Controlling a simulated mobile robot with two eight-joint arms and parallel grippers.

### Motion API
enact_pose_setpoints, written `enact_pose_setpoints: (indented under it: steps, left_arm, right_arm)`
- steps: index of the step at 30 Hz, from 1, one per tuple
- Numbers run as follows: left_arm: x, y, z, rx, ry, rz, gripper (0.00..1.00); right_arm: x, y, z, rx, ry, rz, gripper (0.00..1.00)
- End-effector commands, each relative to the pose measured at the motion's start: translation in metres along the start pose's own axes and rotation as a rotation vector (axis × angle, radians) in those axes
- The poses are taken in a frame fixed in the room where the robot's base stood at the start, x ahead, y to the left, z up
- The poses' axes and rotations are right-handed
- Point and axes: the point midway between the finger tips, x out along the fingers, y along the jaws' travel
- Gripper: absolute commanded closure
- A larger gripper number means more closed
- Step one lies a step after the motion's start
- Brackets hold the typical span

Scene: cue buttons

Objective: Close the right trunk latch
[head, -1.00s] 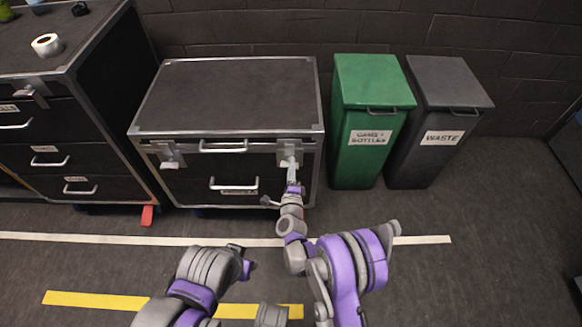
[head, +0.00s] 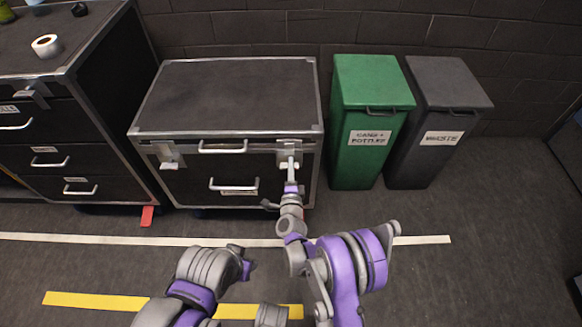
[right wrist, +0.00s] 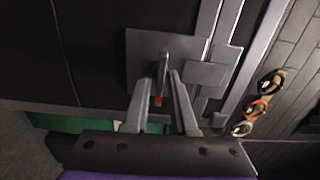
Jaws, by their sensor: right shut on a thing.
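The black trunk (head: 225,95) with metal edges stands against the wall in the head view. Its right latch (head: 284,147) is a grey plate at the front right, just under the lid edge. My right gripper (head: 290,162) is at this latch. In the right wrist view the latch plate (right wrist: 139,55) carries a dark lever with a red tip, and the fingers (right wrist: 166,85) are shut on it from both sides. The left latch (head: 168,161) is at the front left. My left arm shows at the bottom, but its gripper cannot be made out.
A green bin (head: 360,140) and a dark waste bin (head: 430,150) stand right of the trunk. A black drawer cabinet (head: 60,130) with a tape roll (head: 46,45) on top is on the left. The floor in front has white and yellow lines and is clear.

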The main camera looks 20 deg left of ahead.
Motion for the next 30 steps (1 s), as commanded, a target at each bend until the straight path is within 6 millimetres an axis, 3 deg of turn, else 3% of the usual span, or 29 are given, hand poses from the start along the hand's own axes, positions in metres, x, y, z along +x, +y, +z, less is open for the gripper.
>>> enact_pose_setpoints:
  steps: [1, 3, 14, 30]
  left_arm:
    - [0.000, 0.000, 0.000, 0.000, 0.000, 0.000, 0.60]
    - [0.000, 0.000, 0.000, 0.000, 0.000, 0.000, 0.60]
    - [-0.001, 0.000, 0.000, 0.000, 0.000, 0.000, 0.60]
    - [-0.014, 0.000, -0.003, 0.000, 0.003, 0.000, 0.60]
  right_arm:
    - [0.000, 0.000, -0.001, 0.000, 0.001, 0.000, 0.70]
    - [0.000, 0.000, -0.001, 0.000, 0.001, 0.000, 0.60]
    - [-0.005, 0.000, 0.000, 0.001, 0.000, 0.000, 0.60]
    - [-0.097, 0.000, 0.000, 0.001, 0.000, 0.000, 0.60]
